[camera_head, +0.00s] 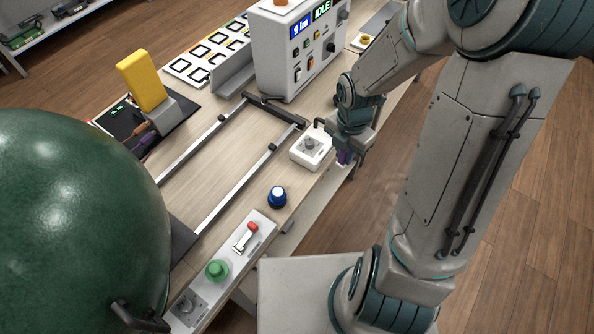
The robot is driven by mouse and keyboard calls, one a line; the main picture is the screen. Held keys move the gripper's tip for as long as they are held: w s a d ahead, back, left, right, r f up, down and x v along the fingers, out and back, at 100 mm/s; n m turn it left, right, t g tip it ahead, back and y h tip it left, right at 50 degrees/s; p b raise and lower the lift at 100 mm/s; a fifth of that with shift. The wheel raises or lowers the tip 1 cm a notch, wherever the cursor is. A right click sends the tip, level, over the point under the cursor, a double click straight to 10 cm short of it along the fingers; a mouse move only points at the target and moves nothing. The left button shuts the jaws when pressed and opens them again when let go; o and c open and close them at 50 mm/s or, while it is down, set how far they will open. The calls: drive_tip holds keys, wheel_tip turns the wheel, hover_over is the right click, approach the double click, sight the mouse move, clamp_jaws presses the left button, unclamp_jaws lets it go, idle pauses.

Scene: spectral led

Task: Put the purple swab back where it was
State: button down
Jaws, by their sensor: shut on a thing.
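The purple swab (343,157) shows as a small purple piece at the tip of my gripper (346,150). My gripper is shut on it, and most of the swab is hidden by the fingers. The gripper points down at the right edge of the wooden bench (190,178), just right of a white box with a grey knob (310,148). I cannot tell whether the swab touches anything below. No empty place that clearly belongs to the swab can be made out.
A large green sphere (75,220) covers the left. A control box reading IDLE (300,50) stands at the back. Two metal rails (240,180) run along the bench. A blue knob (278,197), a red-handled lever (246,235) and a green button (217,270) sit near the front edge.

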drive_tip(key=shift+w+r+n, duration=0.1)
drive_tip(key=shift+r+n, duration=0.05)
drive_tip(key=shift+n, duration=0.65)
drive_tip(key=shift+a, duration=0.2)
drive_tip(key=a+f, duration=0.2)
drive_tip(key=a, duration=0.1)
drive_tip(key=w+a+f+b, duration=0.1)
drive_tip(key=a+f, duration=0.1)
drive_tip(key=a, duration=0.2)
drive_tip(key=a+f, duration=0.3)
drive_tip(key=a, duration=0.1)
drive_tip(key=shift+w+b, duration=0.3)
drive_tip(key=shift+b, duration=0.1)
drive_tip(key=shift+f, duration=2)
drive_tip(key=shift+f, duration=0.1)
drive_tip(key=c, duration=1.3)
unclamp_jaws()
drive_tip(key=shift+c, duration=0.2)
